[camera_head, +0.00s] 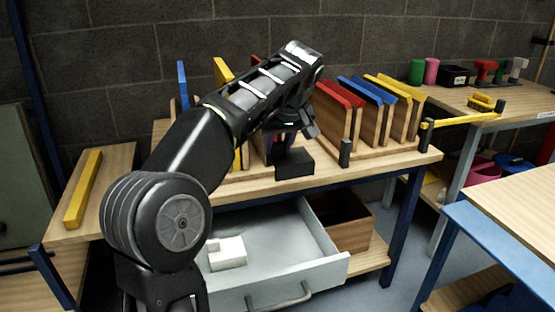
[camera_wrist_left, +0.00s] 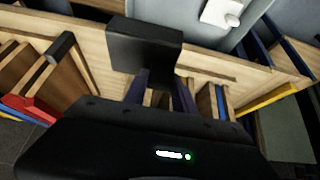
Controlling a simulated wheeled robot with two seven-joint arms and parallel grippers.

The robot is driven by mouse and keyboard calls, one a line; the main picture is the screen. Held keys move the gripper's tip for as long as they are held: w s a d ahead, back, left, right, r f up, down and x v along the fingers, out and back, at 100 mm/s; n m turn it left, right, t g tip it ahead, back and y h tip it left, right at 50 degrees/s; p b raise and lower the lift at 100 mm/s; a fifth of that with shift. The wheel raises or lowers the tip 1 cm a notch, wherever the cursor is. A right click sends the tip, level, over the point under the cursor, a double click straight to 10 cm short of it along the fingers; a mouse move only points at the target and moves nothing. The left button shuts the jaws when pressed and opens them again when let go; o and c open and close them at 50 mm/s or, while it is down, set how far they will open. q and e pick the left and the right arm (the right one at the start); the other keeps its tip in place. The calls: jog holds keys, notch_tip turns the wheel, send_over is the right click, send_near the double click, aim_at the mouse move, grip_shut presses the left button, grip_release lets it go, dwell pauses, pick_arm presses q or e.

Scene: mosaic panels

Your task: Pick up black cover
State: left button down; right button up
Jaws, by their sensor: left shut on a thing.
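The black cover (camera_head: 293,163) is a dark block near the front edge of the wooden table (camera_head: 385,160). It also shows in the left wrist view (camera_wrist_left: 143,48), at the far end of my fingers. My left gripper (camera_head: 283,146) reaches over the table and points down at the cover. In the left wrist view my left gripper (camera_wrist_left: 160,88) has its dark fingers shut on the near end of the cover. I cannot tell whether the cover touches the table. My right gripper is not in view.
Wooden panels with red, blue and yellow top edges (camera_head: 343,95) stand upright right of the gripper. More stand behind my arm. An open grey drawer (camera_head: 275,240) holding a white block (camera_head: 227,253) is below. A small black post (camera_head: 345,153) stands at the table's front.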

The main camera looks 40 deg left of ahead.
pick_arm(q)
notch_tip(320, 180, up, 2)
dwell(0.8)
